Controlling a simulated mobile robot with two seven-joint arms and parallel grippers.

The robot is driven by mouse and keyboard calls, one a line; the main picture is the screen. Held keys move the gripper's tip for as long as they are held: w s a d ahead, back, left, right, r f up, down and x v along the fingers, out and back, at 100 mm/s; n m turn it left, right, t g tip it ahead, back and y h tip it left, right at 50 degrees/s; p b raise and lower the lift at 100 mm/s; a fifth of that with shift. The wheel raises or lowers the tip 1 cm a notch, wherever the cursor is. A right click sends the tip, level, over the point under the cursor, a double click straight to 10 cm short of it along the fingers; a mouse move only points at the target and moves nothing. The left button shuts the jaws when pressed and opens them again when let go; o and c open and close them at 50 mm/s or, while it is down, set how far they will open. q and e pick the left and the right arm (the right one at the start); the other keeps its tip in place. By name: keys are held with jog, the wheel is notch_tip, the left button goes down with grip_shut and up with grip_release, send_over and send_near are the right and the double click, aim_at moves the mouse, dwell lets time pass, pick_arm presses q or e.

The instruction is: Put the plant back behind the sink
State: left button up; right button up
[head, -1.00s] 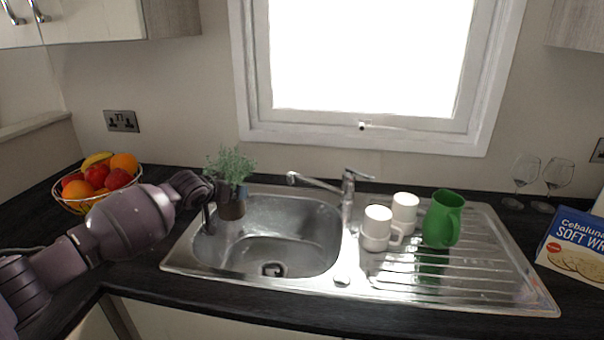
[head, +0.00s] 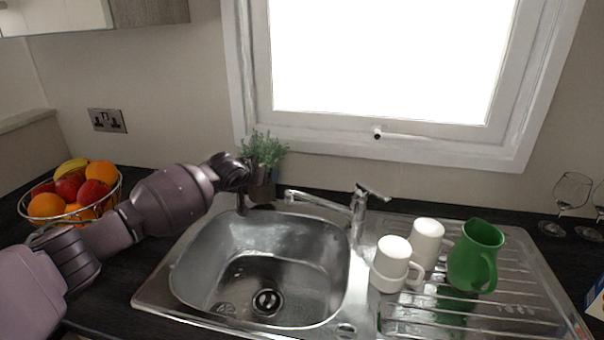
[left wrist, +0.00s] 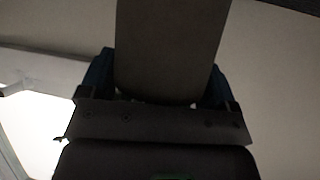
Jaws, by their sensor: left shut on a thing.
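The plant (head: 264,150) is a bushy green herb in a dark grey-brown pot (head: 262,188). In the head view it is at the back left edge of the sink (head: 262,262), close to the wall below the window. My left gripper (head: 244,190) is at the pot's left side and shut on it. In the left wrist view the pot (left wrist: 170,45) fills the space between the two fingers. Whether the pot's base touches the counter or hangs just above it I cannot tell. My right gripper is not in view.
A tap (head: 350,208) stands right of the plant, its spout reaching toward it. White mugs (head: 394,262) and a green jug (head: 475,256) stand on the drainer. A fruit basket (head: 70,195) is at the left. Wine glasses (head: 571,195) stand at the right.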

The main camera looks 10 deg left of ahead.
pick_arm(q)
jog(key=w+d, duration=0.2)
jog(key=d, duration=0.1)
jog(key=w+d+b, duration=0.1)
jog(key=w+d, duration=0.2)
jog(key=d, duration=0.1)
jog(key=w+d+b, duration=0.1)
jog(key=w+d, duration=0.2)
jog(key=shift+d+f, duration=0.1)
jog(key=shift+d, duration=0.2)
jog(key=shift+s+a+f, duration=0.1)
jog(key=shift+f, duration=0.4)
jog(key=shift+s+a, duration=0.1)
jog(key=shift+a, duration=0.05)
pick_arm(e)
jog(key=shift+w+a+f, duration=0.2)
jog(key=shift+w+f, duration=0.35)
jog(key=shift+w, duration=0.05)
pick_arm(q)
jog(key=shift+f, duration=0.1)
jog(key=shift+f+b, duration=0.3)
jog(key=shift+f, duration=0.05)
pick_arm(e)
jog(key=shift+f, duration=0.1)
pick_arm(q)
jog(key=shift+f, duration=0.15)
jog(key=o, duration=1.1)
